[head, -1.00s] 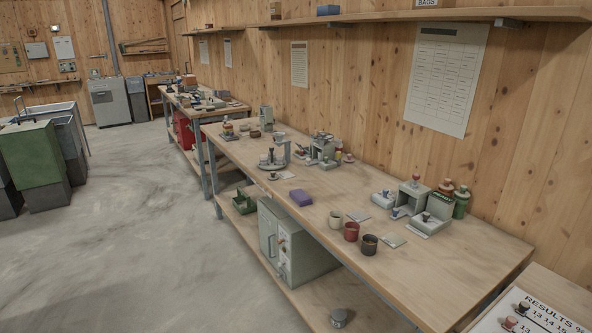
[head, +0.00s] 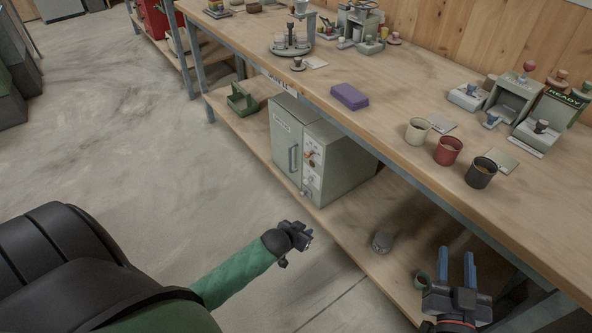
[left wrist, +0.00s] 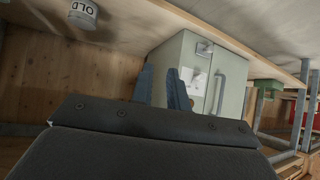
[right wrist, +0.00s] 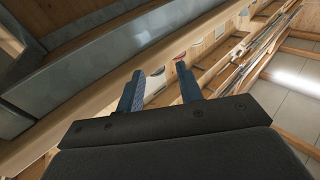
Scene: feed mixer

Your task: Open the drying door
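A pale green-grey drying cabinet (head: 340,148) stands on the lower shelf under the bench. Its front door (head: 284,137) looks shut and has a vertical bar handle (head: 293,158). A panel with knobs (head: 312,160) is right of the door. The left wrist view shows the cabinet (left wrist: 185,52) and handle (left wrist: 218,92) tilted. My left gripper (head: 306,234) is in front of and below the cabinet, apart from the handle. Its fingers are parted and empty in the left wrist view. My right gripper (head: 470,262) is open and empty by the bench's front edge.
Cups, a purple block (head: 349,96) and small devices stand on the bench top (head: 400,100). A grey tin (head: 382,241) and a green tray (head: 241,99) are on the lower shelf (head: 345,225). The floor (head: 170,150) left of the bench is clear.

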